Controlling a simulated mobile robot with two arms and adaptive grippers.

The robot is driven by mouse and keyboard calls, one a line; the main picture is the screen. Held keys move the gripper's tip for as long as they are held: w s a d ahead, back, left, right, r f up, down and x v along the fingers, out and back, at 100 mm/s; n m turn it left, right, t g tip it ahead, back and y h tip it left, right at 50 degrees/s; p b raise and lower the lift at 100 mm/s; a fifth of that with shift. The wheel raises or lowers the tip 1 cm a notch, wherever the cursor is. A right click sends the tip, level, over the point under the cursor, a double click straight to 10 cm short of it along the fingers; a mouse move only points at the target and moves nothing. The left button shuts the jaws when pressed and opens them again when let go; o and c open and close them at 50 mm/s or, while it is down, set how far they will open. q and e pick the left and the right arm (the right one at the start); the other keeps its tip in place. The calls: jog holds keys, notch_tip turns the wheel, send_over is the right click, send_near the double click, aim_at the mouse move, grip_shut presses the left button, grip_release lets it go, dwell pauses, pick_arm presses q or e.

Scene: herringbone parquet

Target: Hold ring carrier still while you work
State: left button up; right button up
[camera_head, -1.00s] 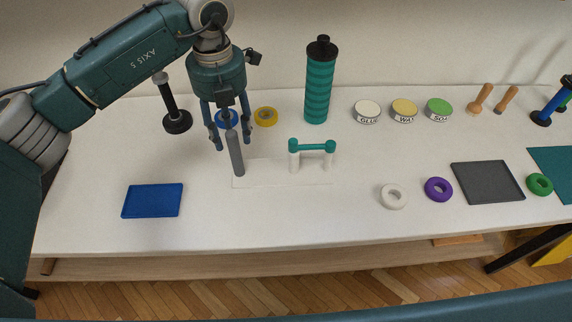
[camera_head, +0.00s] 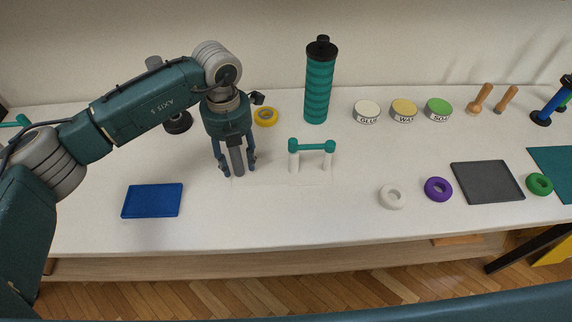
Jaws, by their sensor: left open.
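The ring carrier has a flat white base (camera_head: 280,176), an upright grey post (camera_head: 237,158) at its left end and a teal handle (camera_head: 312,147) on two white supports at its right. My left gripper (camera_head: 238,166) points down over the post, open, with its fingers on both sides of it. I cannot tell if a finger touches the post. A white ring (camera_head: 392,197), a purple ring (camera_head: 438,189) and a green ring (camera_head: 539,184) lie on the table to the right. A yellow ring (camera_head: 265,117) lies behind the gripper. My right gripper is not in view.
A blue tray (camera_head: 152,201) lies front left and a dark grey tray (camera_head: 487,182) on the right. A tall teal bottle (camera_head: 318,84) stands behind the handle. Labelled tins (camera_head: 404,111) stand along the back. The table (camera_head: 300,226) is clear in front of the carrier.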

pick_arm(q)
grip_shut()
dwell(1.3)
